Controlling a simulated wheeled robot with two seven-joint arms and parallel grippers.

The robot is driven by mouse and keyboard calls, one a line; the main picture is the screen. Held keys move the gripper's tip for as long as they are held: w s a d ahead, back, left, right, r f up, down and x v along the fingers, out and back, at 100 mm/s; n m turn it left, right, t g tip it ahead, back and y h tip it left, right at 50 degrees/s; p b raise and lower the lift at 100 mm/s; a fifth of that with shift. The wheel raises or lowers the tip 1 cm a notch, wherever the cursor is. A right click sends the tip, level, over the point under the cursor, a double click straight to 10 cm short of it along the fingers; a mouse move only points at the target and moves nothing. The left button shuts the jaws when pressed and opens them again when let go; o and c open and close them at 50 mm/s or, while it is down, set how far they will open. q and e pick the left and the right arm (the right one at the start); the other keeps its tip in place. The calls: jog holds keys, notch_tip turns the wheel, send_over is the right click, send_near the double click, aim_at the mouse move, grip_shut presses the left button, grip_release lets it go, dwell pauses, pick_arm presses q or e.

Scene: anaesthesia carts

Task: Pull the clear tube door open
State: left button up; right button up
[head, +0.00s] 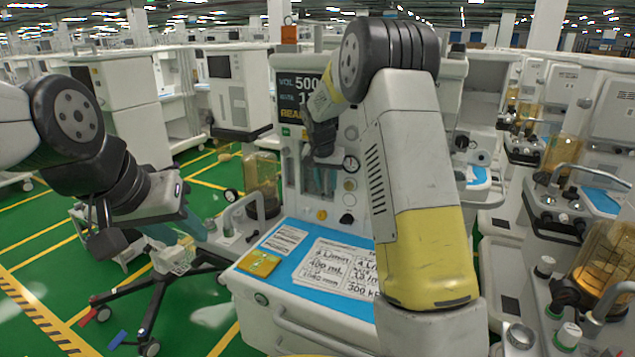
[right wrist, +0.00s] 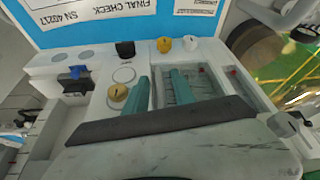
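The clear tube door (right wrist: 207,86) appears in the right wrist view as a see-through panel with thin lines behind it, set in the pale machine front. In the head view the same area (head: 320,182) is partly covered by my right gripper (head: 321,178). The right gripper (right wrist: 161,76) has its two teal fingers apart, over and beside the panel's left part. Nothing is seen between them except the machine front; whether they touch the door cannot be told.
Several knobs (right wrist: 164,45) line the panel by the fingers. The blue worktop (head: 280,243) holds printed cards (head: 335,268) and a yellow pad (head: 259,263). A black-legged stand (head: 150,310) is below my left gripper. Other carts stand to the right; green floor is open at left.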

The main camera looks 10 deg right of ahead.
grip_shut()
dwell(1.4)
